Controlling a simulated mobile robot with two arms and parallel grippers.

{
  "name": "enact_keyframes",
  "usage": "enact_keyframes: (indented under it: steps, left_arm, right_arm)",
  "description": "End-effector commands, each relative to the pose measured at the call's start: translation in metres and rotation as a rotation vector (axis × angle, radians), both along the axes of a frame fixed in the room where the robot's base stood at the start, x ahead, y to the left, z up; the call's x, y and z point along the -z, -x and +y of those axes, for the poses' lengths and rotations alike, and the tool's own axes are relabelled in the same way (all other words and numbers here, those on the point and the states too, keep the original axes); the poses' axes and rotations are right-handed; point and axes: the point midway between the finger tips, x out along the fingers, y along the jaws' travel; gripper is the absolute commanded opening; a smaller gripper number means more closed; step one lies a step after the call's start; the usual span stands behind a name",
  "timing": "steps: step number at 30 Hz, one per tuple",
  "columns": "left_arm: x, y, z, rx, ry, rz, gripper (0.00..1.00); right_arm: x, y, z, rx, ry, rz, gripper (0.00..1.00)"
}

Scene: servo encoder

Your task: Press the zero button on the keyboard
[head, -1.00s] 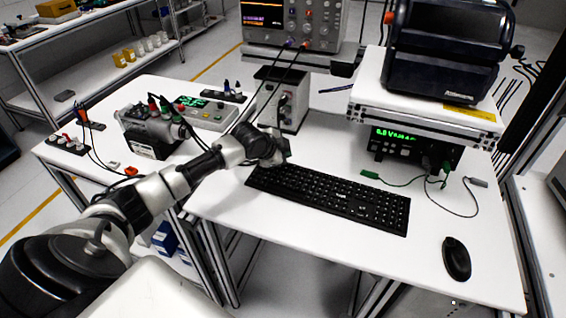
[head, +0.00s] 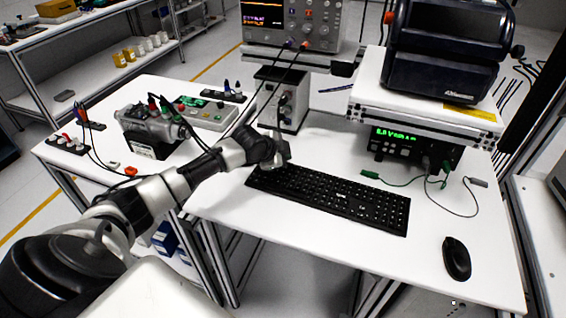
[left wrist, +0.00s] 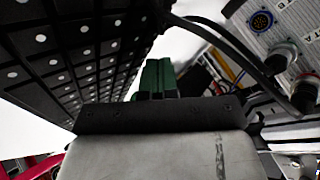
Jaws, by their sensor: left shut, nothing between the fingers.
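The black keyboard (head: 335,200) lies on the white table, slanting down to the right. My left gripper (head: 281,162) is at its far left end, close over the back corner. In the left wrist view the gripper's green fingers (left wrist: 152,78) are shut together with nothing between them. The keyboard (left wrist: 75,50) fills the upper left there, its dark keys with pale marks beside the fingers. I cannot tell whether the fingertips touch a key. The zero key cannot be made out. My right gripper is not in view.
A black mouse (head: 456,258) lies right of the keyboard. Behind it stand a unit with a green display (head: 412,143) and loose cables (head: 455,205). A grey box (head: 283,100) with leads stands just behind my left gripper. The table's front strip is clear.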

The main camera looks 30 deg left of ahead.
Motion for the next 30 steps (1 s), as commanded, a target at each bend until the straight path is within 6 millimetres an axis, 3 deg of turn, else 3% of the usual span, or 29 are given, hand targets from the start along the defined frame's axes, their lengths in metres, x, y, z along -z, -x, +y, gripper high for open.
enact_keyframes:
  steps: [17,30]
  left_arm:
    - [0.0079,0.0003,-0.0002,0.001,0.000,0.002,0.00]
    - [0.0005,0.0004,0.0000,0.000,-0.001,0.003,0.00]
  right_arm:
    - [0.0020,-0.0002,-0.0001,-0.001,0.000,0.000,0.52]
    - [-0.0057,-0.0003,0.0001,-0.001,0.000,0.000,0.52]
